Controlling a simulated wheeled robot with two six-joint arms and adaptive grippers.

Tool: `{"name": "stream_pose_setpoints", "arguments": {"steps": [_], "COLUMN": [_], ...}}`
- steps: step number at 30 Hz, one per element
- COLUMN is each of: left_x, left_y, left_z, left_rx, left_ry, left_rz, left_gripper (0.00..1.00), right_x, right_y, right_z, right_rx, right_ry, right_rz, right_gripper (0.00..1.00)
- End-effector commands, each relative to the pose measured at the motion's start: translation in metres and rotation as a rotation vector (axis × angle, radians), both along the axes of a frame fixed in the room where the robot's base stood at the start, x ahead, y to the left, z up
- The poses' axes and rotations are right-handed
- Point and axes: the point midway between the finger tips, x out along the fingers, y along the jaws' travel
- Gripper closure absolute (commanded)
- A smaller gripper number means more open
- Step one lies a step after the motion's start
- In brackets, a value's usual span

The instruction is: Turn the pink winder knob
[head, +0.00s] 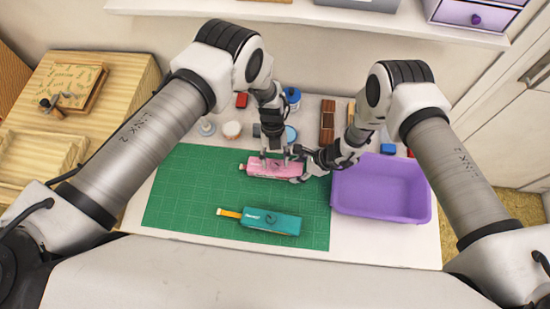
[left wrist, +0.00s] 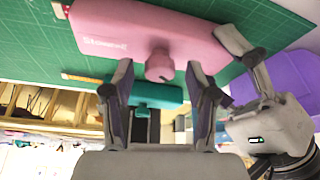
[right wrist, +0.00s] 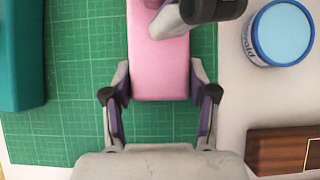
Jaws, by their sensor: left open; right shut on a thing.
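The pink winder (head: 262,168) lies on the green cutting mat (head: 180,205), and its body also shows in the left wrist view (left wrist: 130,27). Its round pink knob (left wrist: 160,65) stands out from one face. My left gripper (head: 274,160) is open over the winder; in the left wrist view its two fingers (left wrist: 158,82) stand apart either side of the knob, not visibly touching it. My right gripper (head: 297,168) is shut on the winder's right end, with its fingers along both sides in the right wrist view (right wrist: 160,85). The knob is mostly hidden in the head view.
A teal winder (head: 270,221) with an orange strip lies nearer me on the mat. A purple bin (head: 381,190) stands to the right, close to my right arm. A blue-rimmed round pad (right wrist: 280,33), brown blocks (head: 328,120) and small jars line the back.

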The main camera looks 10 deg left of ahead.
Motion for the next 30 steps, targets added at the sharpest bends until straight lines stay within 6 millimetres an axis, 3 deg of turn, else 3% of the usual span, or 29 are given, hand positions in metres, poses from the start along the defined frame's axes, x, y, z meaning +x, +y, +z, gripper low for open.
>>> {"name": "stream_pose_setpoints", "arguments": {"steps": [5, 12, 16, 21, 30], "left_x": [0.011, 0.034, 0.042, 0.045, 0.047], "left_y": [0.002, 0.008, 0.01, 0.011, 0.009], "left_z": [0.023, 0.08, 0.101, 0.11, 0.109], "left_rx": [0.0, 0.0, 0.0, 0.0, -0.016], "left_ry": [-0.004, -0.004, -0.001, 0.0, -0.013], "left_rz": [0.001, 0.0, 0.0, 0.0, -0.019], "left_gripper": [0.43, 0.43, 0.43, 0.43, 0.43], "right_x": [0.0, 0.0, 0.0, 0.0, 0.0], "right_y": [0.0, 0.0, 0.0, 0.0, 0.0], "right_z": [0.0, 0.0, 0.0, 0.0, 0.0], "right_rx": [0.0, 0.0, 0.0, 0.0, -0.001], "right_ry": [0.0, 0.001, 0.0, 0.001, 0.0], "right_rz": [0.0, -0.001, 0.0, -0.001, 0.0], "right_gripper": [0.73, 0.73, 0.73, 0.73, 0.73]}}
